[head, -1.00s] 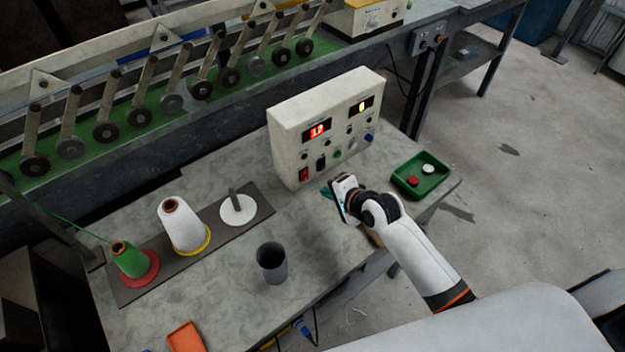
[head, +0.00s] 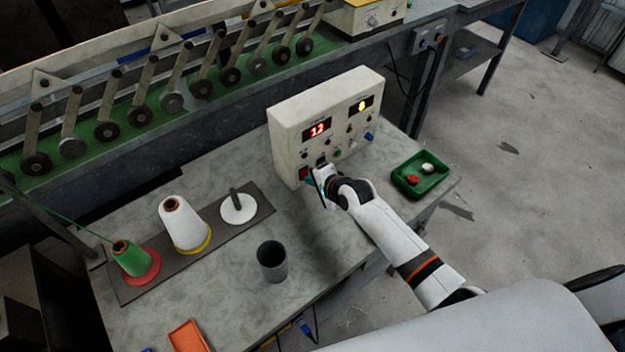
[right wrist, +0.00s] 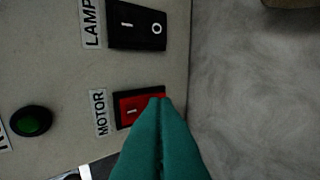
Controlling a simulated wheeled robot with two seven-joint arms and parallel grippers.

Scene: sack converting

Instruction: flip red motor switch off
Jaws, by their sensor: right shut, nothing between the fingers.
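The red motor switch (right wrist: 133,105) sits in a black frame beside the MOTOR label (right wrist: 100,113) in the right wrist view. Its "I" end shows; the other end is hidden behind my fingertips. In the head view the red switch (head: 304,173) is at the lower left of the cream control box (head: 283,143). My right gripper (right wrist: 160,104) has teal fingers, shut and empty, with the tips over the switch's right end; I cannot tell whether they touch it. In the head view my right gripper (head: 310,181) is at the box's lower front. My left gripper is not in view.
The black LAMP switch (right wrist: 138,24) and a green button (right wrist: 31,121) are near the motor switch. A green tray (head: 421,188) with a red and a white piece lies right of the box. A grey cup (head: 272,262) and thread cones (head: 184,226) stand on the table.

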